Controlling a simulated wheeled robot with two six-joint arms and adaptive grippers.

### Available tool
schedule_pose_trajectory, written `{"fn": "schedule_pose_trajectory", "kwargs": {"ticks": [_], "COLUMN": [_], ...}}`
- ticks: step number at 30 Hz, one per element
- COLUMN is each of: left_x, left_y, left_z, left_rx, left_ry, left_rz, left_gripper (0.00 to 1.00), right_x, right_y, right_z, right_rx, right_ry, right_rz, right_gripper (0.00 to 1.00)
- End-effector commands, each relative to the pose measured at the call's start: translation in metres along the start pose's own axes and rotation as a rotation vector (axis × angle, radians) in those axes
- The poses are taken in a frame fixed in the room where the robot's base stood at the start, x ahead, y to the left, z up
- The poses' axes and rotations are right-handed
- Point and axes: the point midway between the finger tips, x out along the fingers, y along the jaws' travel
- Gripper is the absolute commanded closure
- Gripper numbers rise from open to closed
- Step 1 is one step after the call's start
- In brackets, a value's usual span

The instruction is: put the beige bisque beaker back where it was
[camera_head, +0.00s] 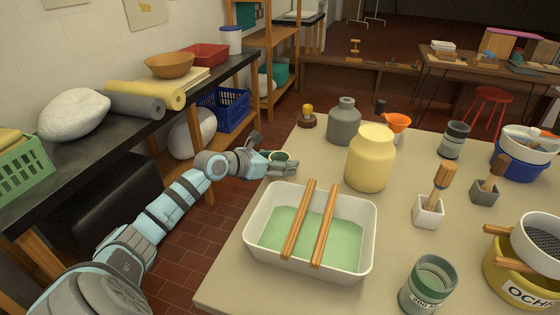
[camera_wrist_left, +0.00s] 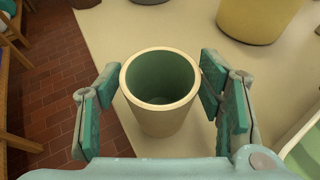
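The beige bisque beaker (camera_wrist_left: 162,105) stands upright in the left wrist view, with a green glazed inside and a pale rim. It appears to be on the pale table near its left edge; its base is partly hidden. My left gripper (camera_wrist_left: 163,97) is open, with a finger on each side of the beaker and visible gaps on both sides. In the head view, my left gripper (camera_head: 283,164) is at the table's left edge, and only a little of the beaker (camera_head: 278,156) shows behind the fingers. My right gripper is not in view.
A white basin (camera_head: 368,235) of green liquid with two wooden sticks across it stands in front of the gripper. A yellow jar (camera_head: 370,160) and a grey bottle (camera_head: 344,122) stand to the right. The shelf bench (camera_head: 110,125) lies left.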

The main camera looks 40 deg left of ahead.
Motion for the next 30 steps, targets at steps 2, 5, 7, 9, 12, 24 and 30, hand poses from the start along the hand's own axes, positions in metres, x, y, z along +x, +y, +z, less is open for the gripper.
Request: {"fn": "schedule_pose_trajectory", "kwargs": {"ticks": [2,5,7,9,12,24,30], "left_x": [0.000,0.000,-0.002,-0.009,-0.027,-0.097,-0.117], "left_y": [0.000,0.000,0.000,0.002,0.001,0.000,0.000], "left_z": [0.000,0.001,0.005,0.003,0.004,0.010,0.009], "left_rx": [0.000,0.000,0.001,0.004,0.007,0.003,-0.001], "left_ry": [0.000,0.000,-0.001,0.003,0.006,0.009,0.003], "left_rz": [0.000,0.000,0.000,0.003,0.001,0.001,-0.001], "left_gripper": [0.39,0.39,0.39,0.39,0.39,0.39,0.39], "right_x": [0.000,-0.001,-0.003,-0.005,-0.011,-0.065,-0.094], "right_y": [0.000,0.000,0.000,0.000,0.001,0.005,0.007], "right_z": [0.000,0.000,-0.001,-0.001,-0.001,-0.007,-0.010], "right_rx": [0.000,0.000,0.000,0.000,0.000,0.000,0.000], "right_ry": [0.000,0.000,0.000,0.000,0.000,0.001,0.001], "right_rz": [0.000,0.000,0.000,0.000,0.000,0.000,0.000], "right_gripper": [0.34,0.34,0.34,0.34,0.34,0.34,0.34]}}
